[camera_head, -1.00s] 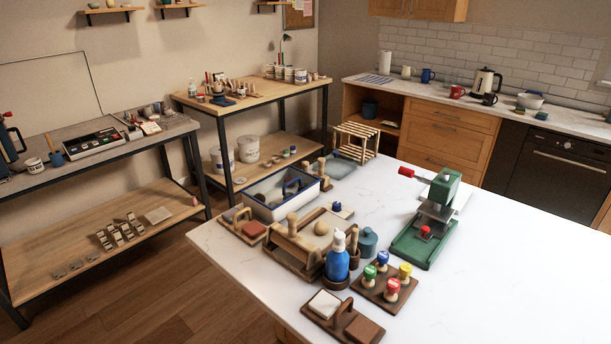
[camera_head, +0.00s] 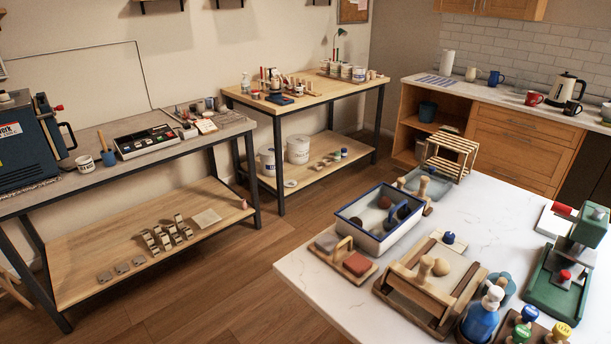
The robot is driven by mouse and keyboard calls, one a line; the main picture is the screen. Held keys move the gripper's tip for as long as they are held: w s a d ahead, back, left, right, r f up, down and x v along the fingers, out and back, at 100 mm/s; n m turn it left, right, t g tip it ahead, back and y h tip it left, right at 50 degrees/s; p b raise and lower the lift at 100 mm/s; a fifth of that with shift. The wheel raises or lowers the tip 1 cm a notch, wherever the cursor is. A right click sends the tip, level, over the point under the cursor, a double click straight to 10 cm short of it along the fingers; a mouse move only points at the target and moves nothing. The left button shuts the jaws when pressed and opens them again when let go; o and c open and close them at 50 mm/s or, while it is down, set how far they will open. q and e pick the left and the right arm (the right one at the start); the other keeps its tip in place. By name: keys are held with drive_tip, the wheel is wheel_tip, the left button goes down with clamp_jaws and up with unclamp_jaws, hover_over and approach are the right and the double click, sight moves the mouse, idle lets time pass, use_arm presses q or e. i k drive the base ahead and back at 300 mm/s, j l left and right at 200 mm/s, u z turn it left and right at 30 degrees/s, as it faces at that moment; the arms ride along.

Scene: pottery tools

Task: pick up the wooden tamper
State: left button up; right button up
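Neither of my grippers is in view. I cannot tell for sure which piece is the wooden tamper. A wooden piece with an upright handle (camera_head: 424,187) stands beside the grey tray at the far part of the white counter. Nothing is held in sight.
The white counter (camera_head: 330,290) also bears a blue-rimmed basin (camera_head: 372,240), a blue bottle (camera_head: 480,322) and a green press (camera_head: 558,280). A long workbench (camera_head: 95,182) and a smaller bench (camera_head: 290,103) line the wall.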

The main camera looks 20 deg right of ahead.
sight(400, 181)
drive_tip(key=i+j+u, duration=0.25)
drive_tip(key=i, duration=0.25)
drive_tip(key=i+j+u, duration=0.25)
drive_tip(key=i, duration=0.3)
drive_tip(key=i+u, duration=0.25)
drive_tip(key=i, duration=0.25)
drive_tip(key=i+z, duration=0.95)
drive_tip(key=i+j+z, duration=0.2)
drive_tip(key=z, duration=0.3)
drive_tip(key=i+z, duration=0.2)
drive_tip(key=z, duration=0.2)
drive_tip(key=i+z, duration=0.25)
drive_tip(key=z, duration=0.2)
drive_tip(key=i+j+z, duration=0.15)
drive_tip(key=z, duration=0.25)
drive_tip(key=i+j+z, duration=0.2)
drive_tip(key=z, duration=0.2)
drive_tip(key=i+j+z, duration=0.15)
drive_tip(key=z, duration=0.3)
drive_tip(key=i+j+z, duration=0.1)
drive_tip(key=j+z, duration=0.3)
